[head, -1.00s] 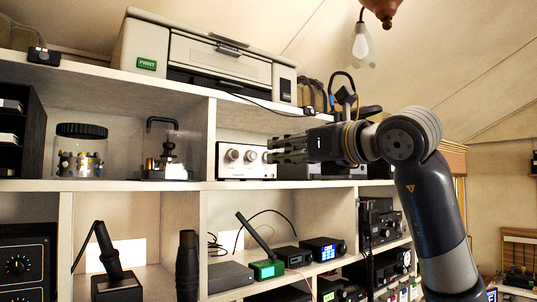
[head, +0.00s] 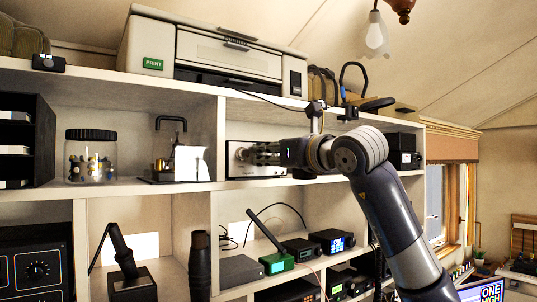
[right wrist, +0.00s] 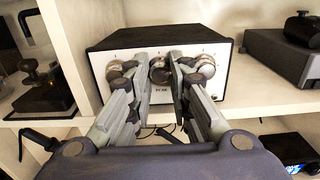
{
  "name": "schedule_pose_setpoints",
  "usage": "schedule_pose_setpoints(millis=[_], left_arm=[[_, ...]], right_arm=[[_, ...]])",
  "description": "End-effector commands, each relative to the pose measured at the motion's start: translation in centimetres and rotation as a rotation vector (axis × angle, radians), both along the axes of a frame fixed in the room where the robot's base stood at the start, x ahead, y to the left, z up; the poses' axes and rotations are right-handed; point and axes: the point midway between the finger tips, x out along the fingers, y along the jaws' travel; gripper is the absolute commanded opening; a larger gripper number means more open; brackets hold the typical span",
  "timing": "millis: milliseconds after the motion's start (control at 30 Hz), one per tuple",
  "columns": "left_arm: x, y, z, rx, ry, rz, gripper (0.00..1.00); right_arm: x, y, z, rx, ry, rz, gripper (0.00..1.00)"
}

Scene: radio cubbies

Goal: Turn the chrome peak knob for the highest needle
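A white-fronted box with a dark top (right wrist: 160,36) stands on the upper shelf and carries chrome knobs in a row. The middle knob (right wrist: 159,68) shows between my right gripper's fingertips (right wrist: 160,66), with a small, blurred label below it. One finger is on each side of it with a gap between them; I cannot tell whether they touch it. The left knob (right wrist: 117,74) and right knob (right wrist: 205,66) are partly behind the fingers. In the head view my right gripper (head: 250,153) reaches the box front (head: 262,171) from the right. No needle is readable. My left gripper is out of view.
The shelf edge (right wrist: 270,110) runs below the box, and a cubby wall (right wrist: 82,60) stands close on its left. A grey unit (right wrist: 285,55) is on its right. A glass jar (head: 90,160) and a telegraph-like instrument (head: 172,160) sit in the left cubby.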

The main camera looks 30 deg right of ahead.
Motion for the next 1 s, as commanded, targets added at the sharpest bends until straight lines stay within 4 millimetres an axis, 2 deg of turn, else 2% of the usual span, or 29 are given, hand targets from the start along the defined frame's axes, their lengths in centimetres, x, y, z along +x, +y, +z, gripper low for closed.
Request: schedule_pose_setpoints(millis=[267,500,700,1000], left_arm=[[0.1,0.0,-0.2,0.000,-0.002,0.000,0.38],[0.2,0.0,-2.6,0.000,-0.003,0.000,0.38],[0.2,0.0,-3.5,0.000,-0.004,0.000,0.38],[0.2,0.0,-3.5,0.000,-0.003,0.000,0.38]], right_arm=[[0.0,0.0,-0.1,0.016,0.001,0.000,0.00],[-0.1,0.0,-0.4,0.259,0.034,0.001,0.00],[-0.1,0.0,-0.1,0.445,0.060,0.000,0.00],[0.0,0.0,0.1,0.489,0.069,-0.001,0.00]])
